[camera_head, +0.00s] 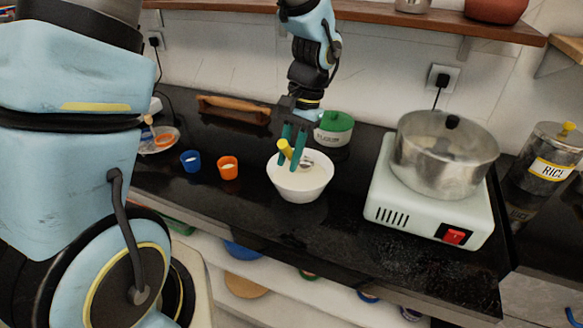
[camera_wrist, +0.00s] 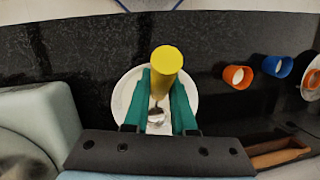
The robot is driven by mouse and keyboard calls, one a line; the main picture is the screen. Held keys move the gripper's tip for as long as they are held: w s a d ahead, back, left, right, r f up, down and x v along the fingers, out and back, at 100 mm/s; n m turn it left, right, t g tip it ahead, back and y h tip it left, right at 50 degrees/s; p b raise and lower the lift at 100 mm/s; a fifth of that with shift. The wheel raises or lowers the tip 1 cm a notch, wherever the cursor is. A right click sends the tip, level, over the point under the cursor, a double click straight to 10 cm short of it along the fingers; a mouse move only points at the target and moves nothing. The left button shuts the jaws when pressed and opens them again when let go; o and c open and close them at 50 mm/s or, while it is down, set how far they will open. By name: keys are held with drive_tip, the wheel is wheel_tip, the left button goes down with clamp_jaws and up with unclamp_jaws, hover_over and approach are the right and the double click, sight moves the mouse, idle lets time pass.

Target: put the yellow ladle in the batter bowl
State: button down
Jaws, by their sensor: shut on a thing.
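The batter bowl (camera_head: 300,184) is white and stands on the black counter, left of the hot plate. My gripper (camera_head: 292,150) points down over the bowl, and its teal fingers are shut on the yellow ladle (camera_head: 285,148). In the wrist view the fingers (camera_wrist: 160,98) hold the ladle's yellow handle (camera_wrist: 166,61) between them. The ladle's metal part (camera_wrist: 156,115) shows between the fingers, over the bowl (camera_wrist: 128,90). The handle is tilted. I cannot tell whether the metal part touches the bowl.
A steel pot (camera_head: 444,160) sits on a white hot plate (camera_head: 400,205) at the right. Blue (camera_head: 190,161) and orange (camera_head: 228,167) cups stand to the left.

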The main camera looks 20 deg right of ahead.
drive_tip(key=shift+f+p, duration=0.3)
drive_tip(key=shift+f, duration=1.6)
drive_tip(key=shift+f, duration=0.2)
drive_tip(key=c, duration=0.7)
unclamp_jaws()
drive_tip(key=shift+c, duration=0.2)
drive_tip(key=shift+r, duration=0.1)
drive_tip(key=s+b+v, duration=0.1)
drive_tip(key=b+v, duration=0.1)
drive_tip(key=v, duration=1)
drive_tip(key=w+a+f+n+t+h, duration=0.1)
drive_tip(key=a+n, duration=0.3)
drive_tip(key=a, duration=0.9)
drive_tip(key=w+a+f+n+t+h, duration=0.1)
drive_tip(key=a+n, duration=0.4)
drive_tip(key=a, duration=0.9)
drive_tip(key=shift+w+a+f+h, duration=0.3)
drive_tip(key=shift+w+f+h, duration=0.3)
drive_tip(key=shift+w, duration=0.3)
